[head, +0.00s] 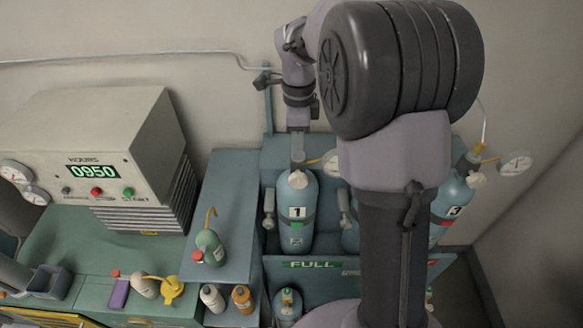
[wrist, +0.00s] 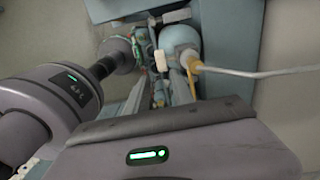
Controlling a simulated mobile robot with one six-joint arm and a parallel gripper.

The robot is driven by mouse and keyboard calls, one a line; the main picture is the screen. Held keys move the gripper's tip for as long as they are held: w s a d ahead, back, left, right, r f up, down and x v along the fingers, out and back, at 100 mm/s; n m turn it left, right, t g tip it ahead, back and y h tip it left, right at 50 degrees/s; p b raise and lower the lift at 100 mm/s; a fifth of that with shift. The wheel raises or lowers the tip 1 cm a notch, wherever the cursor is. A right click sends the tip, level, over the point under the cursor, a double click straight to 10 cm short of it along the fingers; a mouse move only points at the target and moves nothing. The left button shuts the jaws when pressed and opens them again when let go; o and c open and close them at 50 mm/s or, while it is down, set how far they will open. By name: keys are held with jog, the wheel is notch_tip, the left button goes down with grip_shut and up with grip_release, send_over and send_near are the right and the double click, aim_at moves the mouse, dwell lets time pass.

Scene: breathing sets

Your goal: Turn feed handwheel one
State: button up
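Blue cylinder one (head: 296,225), with a white label reading 1, stands upright in the teal rack. A pale knob (head: 298,180) on its front near the top looks like its handwheel. My gripper (head: 298,160) hangs pointing down right at the cylinder's top, above the knob. In the wrist view, the fingers (wrist: 178,84) reach toward the cylinder's pale blue body (wrist: 180,38), beside a small white part (wrist: 160,60) and a yellow fitting (wrist: 193,64). The fingertips are small and partly hidden, so contact and opening are unclear.
A gauge (head: 331,162) sits close right of cylinder one. My arm hides most of the middle cylinder; cylinder three (head: 458,195) stands at right with its gauge (head: 515,163). A green bottle (head: 210,247) stands on the left bench, near the compressor panel (head: 93,171).

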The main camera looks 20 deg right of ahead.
aim_at(296, 175)
notch_tip(296, 175, down, 12)
jog(key=shift+w+f, duration=0.1)
jog(key=shift+f, duration=0.1)
grip_shut()
